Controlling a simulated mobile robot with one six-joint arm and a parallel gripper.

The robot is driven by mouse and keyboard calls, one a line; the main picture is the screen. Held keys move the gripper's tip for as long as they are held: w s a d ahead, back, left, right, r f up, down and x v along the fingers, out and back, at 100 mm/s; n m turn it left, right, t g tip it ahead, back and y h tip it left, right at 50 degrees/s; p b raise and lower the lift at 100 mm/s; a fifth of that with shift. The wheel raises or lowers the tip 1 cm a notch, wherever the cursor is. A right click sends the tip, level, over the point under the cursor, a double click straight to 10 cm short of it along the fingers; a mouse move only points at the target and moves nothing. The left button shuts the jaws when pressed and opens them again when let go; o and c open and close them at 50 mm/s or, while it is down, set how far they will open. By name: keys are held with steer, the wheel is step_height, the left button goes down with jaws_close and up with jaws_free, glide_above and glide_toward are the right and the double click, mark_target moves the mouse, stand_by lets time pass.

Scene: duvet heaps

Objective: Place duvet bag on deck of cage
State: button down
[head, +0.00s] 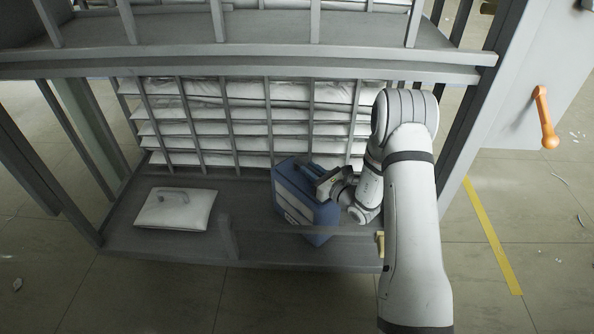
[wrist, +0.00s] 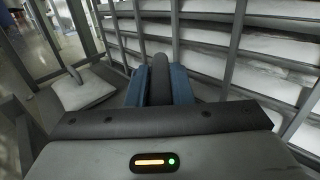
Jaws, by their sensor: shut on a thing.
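A blue duvet bag (head: 293,190) with a pale band on its front is at the right part of the cage deck (head: 120,236). It stands tilted, and I cannot tell whether its base touches the deck. My gripper (head: 333,184) comes in from the right and is shut on the bag's handle side. In the wrist view the blue bag (wrist: 182,86) shows on both sides of a dark upright strip, mostly hidden behind my gripper. A white bag (head: 177,210) with a grey handle lies flat on the deck at the left, and it also shows in the wrist view (wrist: 83,89).
Barred racks with white folded stuff (head: 245,118) stand behind the deck. A low front rail (head: 300,234) with a short post borders the deck's right half. Upper rails cross above. Bare deck lies between the two bags. An orange handle (head: 545,118) is at the far right.

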steer(key=c, duration=1.3)
jaws_free()
